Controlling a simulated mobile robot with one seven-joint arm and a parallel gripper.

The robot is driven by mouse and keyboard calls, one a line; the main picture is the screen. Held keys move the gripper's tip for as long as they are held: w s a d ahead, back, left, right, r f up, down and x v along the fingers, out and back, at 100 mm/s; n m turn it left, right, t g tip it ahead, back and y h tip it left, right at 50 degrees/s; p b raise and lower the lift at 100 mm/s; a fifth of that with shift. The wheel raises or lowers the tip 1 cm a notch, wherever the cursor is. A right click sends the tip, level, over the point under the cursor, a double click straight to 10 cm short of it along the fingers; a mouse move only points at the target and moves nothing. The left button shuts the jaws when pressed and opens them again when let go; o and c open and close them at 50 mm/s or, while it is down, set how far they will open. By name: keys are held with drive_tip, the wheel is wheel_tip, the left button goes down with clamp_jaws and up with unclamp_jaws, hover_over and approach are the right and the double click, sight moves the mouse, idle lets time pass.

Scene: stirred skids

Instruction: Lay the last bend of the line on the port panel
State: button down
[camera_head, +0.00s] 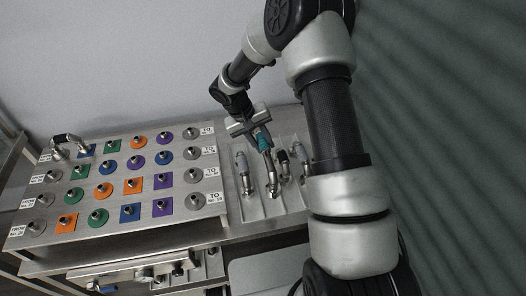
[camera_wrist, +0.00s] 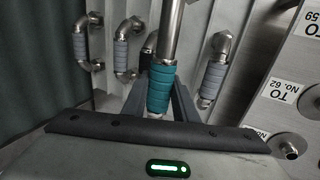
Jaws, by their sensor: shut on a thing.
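My gripper (camera_head: 258,133) is shut on the teal-sleeved metal bend (camera_head: 265,148), above the rack of bends. In the wrist view the teal sleeve (camera_wrist: 160,90) sits between the fingers (camera_wrist: 162,98), and its bare pipe runs up out of the picture. I cannot tell whether its lower end is clear of the rack. The port panel (camera_head: 155,224) lies to the left, with rows of ports on coloured squares and discs between plain FROM and TO ports. One bend (camera_head: 68,141) stands at the panel's far left corner, reaching towards the blue square. The other coloured ports look bare.
The rack (camera_head: 250,208) holds several other bends, including a grey-sleeved one (camera_head: 242,165) and a black-sleeved one (camera_head: 283,162). More grey-sleeved bends (camera_wrist: 213,77) stand close around the held one. Pipe fittings (camera_head: 145,274) lie below the panel's front edge. A wall rises behind.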

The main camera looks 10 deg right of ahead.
drive_tip(key=shift+r, duration=0.25)
drive_tip(key=shift+r+p, duration=1.95)
drive_tip(key=shift+r, duration=3.55)
drive_tip(key=s+a+f+n+t+y, duration=0.1)
drive_tip(key=a+n+t+y, duration=0.2)
drive_tip(key=a+n, duration=2.4)
drive_tip(key=shift+s+a+y+b, duration=0.4)
drive_tip(key=shift+a+y, duration=1.9)
drive_tip(key=shift+a, duration=1.3)
